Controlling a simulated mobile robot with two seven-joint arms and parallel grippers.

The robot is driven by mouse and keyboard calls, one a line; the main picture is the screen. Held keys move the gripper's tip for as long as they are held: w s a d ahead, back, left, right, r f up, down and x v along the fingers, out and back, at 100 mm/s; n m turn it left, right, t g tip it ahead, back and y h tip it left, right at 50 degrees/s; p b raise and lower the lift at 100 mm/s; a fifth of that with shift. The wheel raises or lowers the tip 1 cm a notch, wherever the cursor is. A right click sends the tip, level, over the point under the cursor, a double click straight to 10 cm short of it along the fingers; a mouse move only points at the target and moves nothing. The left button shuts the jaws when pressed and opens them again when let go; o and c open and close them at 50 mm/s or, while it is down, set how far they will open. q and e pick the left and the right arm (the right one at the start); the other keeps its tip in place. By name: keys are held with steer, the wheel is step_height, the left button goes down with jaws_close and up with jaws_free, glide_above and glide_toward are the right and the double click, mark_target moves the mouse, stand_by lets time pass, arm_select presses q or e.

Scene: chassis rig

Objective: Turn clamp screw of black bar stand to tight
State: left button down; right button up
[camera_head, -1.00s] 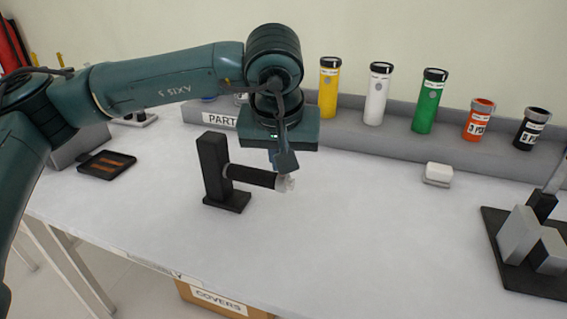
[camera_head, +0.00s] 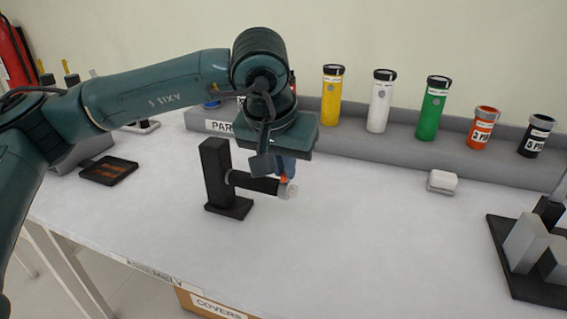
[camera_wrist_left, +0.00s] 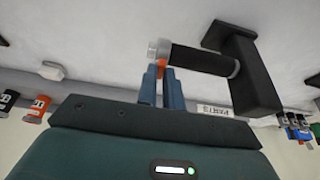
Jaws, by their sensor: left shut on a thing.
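The black bar stand (camera_head: 216,172) stands upright on the table, its black horizontal bar (camera_head: 257,184) pointing right. A pale collar (camera_head: 290,191) sits at the bar's free end; it also shows in the left wrist view (camera_wrist_left: 157,49). The clamp screw (camera_wrist_left: 161,68) is a small orange-red piece at this collar, partly hidden between the fingers. My left gripper (camera_head: 283,176) is above the bar's end, shut on the clamp screw; the blue fingers also show in the left wrist view (camera_wrist_left: 161,76). My right gripper is not in view.
A grey ledge (camera_head: 350,149) along the back holds yellow, white, green, orange and black bottles. A white block (camera_head: 442,181) lies to the right. A dark fixture with grey blocks (camera_head: 522,240) stands at far right. A black tray (camera_head: 109,170) lies at left. The table front is clear.

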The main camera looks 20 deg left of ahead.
arm_select(q)
steer(key=c, duration=1.5)
jaws_free()
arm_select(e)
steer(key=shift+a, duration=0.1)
arm_select(q)
steer(key=p+v, duration=0.1)
steer(key=v, duration=1.2)
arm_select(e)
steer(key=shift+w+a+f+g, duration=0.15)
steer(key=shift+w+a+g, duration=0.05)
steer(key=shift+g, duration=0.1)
